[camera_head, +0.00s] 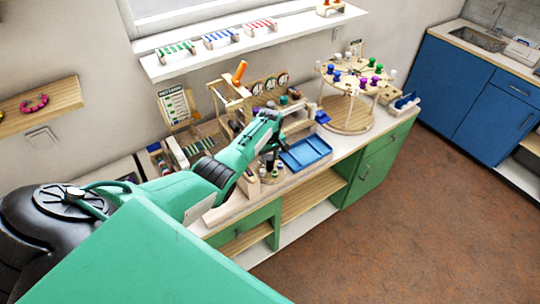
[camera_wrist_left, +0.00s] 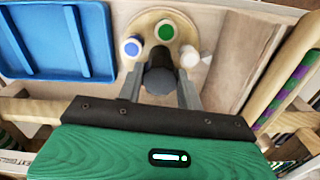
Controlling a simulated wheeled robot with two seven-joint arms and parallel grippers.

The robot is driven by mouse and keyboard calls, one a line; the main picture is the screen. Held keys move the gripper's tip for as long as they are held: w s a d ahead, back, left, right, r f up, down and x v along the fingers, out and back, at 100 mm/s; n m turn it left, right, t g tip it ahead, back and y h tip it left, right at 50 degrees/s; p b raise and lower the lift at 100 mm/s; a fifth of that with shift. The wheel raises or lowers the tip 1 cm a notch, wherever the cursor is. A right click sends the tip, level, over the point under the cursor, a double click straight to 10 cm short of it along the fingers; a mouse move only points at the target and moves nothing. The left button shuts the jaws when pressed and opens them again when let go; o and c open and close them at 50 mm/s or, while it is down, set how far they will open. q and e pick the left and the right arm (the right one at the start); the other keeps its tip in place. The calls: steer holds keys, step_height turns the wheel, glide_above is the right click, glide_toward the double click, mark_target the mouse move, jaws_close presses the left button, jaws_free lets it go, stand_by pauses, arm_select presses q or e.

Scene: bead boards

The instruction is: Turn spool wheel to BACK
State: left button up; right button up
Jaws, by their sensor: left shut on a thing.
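The spool wheel, a small round wooden disc (camera_wrist_left: 184,22), carries a blue, a green and a white spool around its edge in the left wrist view. A dark grey knob (camera_wrist_left: 160,80) stands at its near side, between my left gripper's fingers. My left gripper (camera_wrist_left: 158,88) is shut on this knob. In the head view my left gripper (camera_head: 277,146) reaches down over the bench at the wheel, whose small spools (camera_head: 269,172) show just below it. The arm and fingers hide part of the wheel there. My right gripper is in neither view.
A blue tray (camera_head: 305,152) lies right of the gripper. A two-tier round wooden stand (camera_head: 345,116) with coloured spools is farther right. A wooden frame with an orange handle (camera_head: 240,72) stands behind. A bead-striped bar (camera_wrist_left: 288,92) is close on the wrist view's right.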

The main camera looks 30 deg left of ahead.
arm_select(q)
steer(key=n, duration=0.5)
steer(key=shift+w+a+r+n, duration=0.1)
steer(key=shift+r+n, duration=0.05)
steer(key=shift+n, duration=0.15)
steer(key=n, duration=0.3)
steer(key=shift+n, duration=1.7)
steer(key=o, duration=1)
